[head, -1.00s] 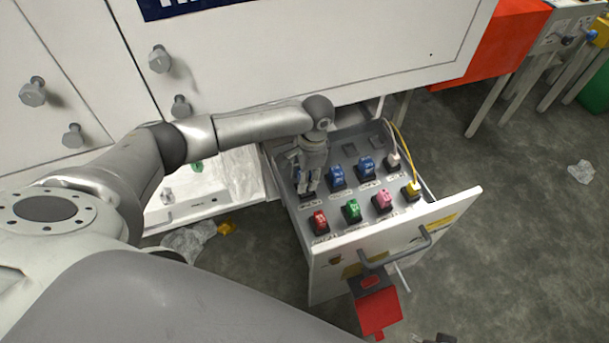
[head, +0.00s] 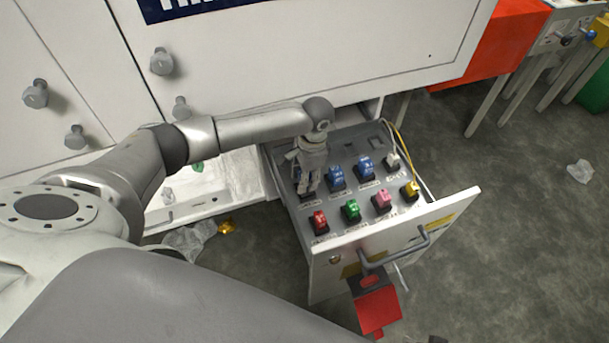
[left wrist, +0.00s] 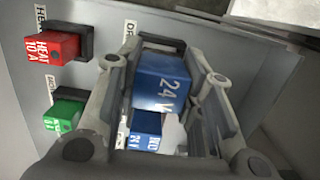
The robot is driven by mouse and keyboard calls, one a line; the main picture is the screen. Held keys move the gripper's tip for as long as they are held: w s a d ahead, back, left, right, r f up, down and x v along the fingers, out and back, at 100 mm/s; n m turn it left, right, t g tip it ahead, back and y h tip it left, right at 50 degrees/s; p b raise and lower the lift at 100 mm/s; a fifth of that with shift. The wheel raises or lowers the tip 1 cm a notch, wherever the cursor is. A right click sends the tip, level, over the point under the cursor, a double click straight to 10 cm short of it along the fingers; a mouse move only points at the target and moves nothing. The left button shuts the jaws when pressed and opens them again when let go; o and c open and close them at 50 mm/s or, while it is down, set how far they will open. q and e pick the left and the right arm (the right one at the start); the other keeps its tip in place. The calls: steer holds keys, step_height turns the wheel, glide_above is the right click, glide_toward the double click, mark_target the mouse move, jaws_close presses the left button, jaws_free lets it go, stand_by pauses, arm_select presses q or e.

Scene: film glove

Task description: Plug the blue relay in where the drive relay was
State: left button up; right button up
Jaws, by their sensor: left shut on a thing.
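My left gripper (head: 307,188) points down over the left end of the back row of relays in the open drawer. It is shut on a blue relay marked 24 V (left wrist: 163,82), which sits between the fingers in the left wrist view. A black socket (left wrist: 163,42) shows just behind that relay, next to a label starting "DR". The relay is at this socket, but I cannot tell whether it is fully seated. In the head view the gripper mostly hides it. My right gripper is not identifiable.
In the drawer (head: 460,208) stand two more blue relays (head: 337,177) (head: 365,167), and red (head: 320,221), green (head: 351,210), pink (head: 382,201), yellow (head: 410,189) and white (head: 392,161) ones.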

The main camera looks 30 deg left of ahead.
steer(key=shift+f, duration=0.3)
steer(key=shift+w, duration=0.15)
arm_select(q)
steer(key=shift+f, duration=0.65)
arm_select(e)
steer(key=shift+s+r, duration=0.1)
steer(key=shift+s, duration=0.35)
arm_select(q)
steer(key=shift+f, duration=0.15)
steer(key=shift+f, duration=0.4)
arm_select(e)
steer(key=shift+w+r, duration=0.3)
steer(key=shift+r, duration=0.05)
arm_select(q)
steer(key=shift+f, duration=0.2)
arm_select(e)
steer(key=shift+w+r, duration=0.1)
steer(key=shift+r, duration=0.05)
